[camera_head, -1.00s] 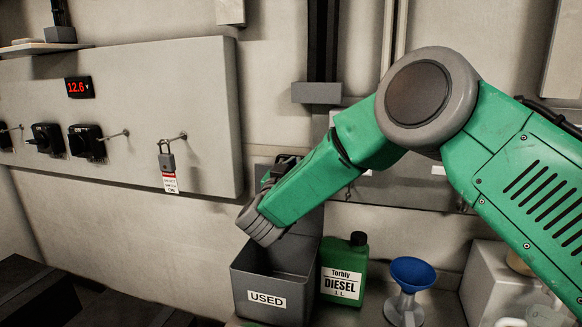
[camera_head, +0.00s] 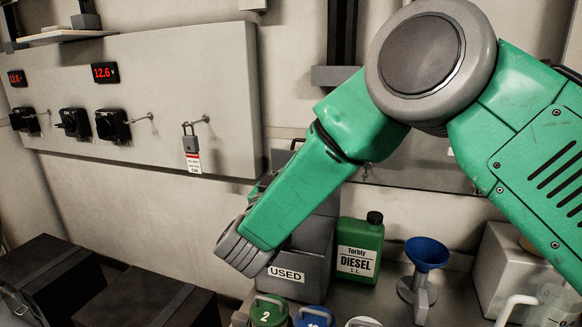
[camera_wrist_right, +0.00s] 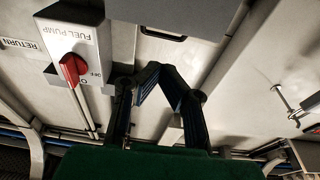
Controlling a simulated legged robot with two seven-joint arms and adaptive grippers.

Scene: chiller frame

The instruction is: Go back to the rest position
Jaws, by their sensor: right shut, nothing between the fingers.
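My right arm comes in from the right in the head view, its green forearm slanting down to a grey wrist in front of the grey USED bin. Its gripper is mostly hidden behind the forearm there. In the right wrist view the right gripper (camera_wrist_right: 154,70) shows its two dark fingers meeting at the tips, with nothing between them. My left gripper is in neither current view.
The USED bin (camera_head: 287,288), a green diesel can (camera_head: 360,248) and a blue funnel (camera_head: 427,254) stand near the arm. A wall panel (camera_head: 150,90) carries a padlock (camera_head: 191,142). The wrist view shows a red fuel pump knob (camera_wrist_right: 72,69).

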